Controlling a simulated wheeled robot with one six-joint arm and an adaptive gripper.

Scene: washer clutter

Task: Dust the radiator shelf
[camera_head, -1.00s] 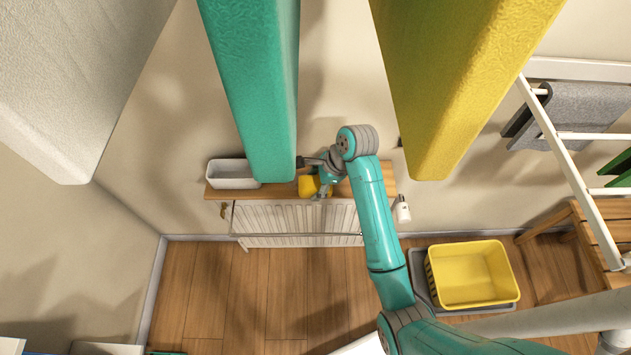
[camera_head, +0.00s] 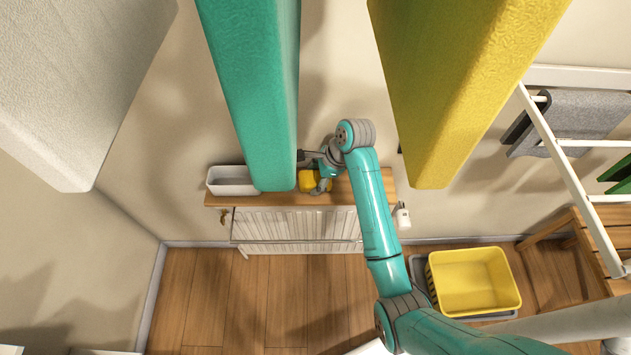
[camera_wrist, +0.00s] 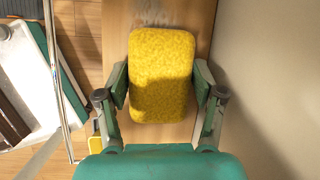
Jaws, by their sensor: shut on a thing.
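The radiator shelf (camera_head: 283,198) is a narrow wooden board above the white radiator (camera_head: 295,224). My gripper (camera_head: 319,182) is over its middle-right part, shut on a yellow sponge (camera_head: 307,181). In the wrist view the sponge (camera_wrist: 161,70) sits between both fingers, with the shelf wood (camera_wrist: 118,45) below it. I cannot tell whether the sponge touches the shelf. A pale, greyish patch (camera_wrist: 152,12) shows on the wood beyond the sponge; it may be dust. A hanging teal cloth hides part of the shelf in the head view.
A white planter-like box (camera_head: 232,181) stands at the shelf's left end. Teal (camera_head: 255,90) and yellow (camera_head: 450,80) cloths hang in front. A yellow basket (camera_head: 473,282), a drying rack (camera_head: 560,165) and a wooden bench (camera_head: 590,240) are at right. The wall is behind the shelf.

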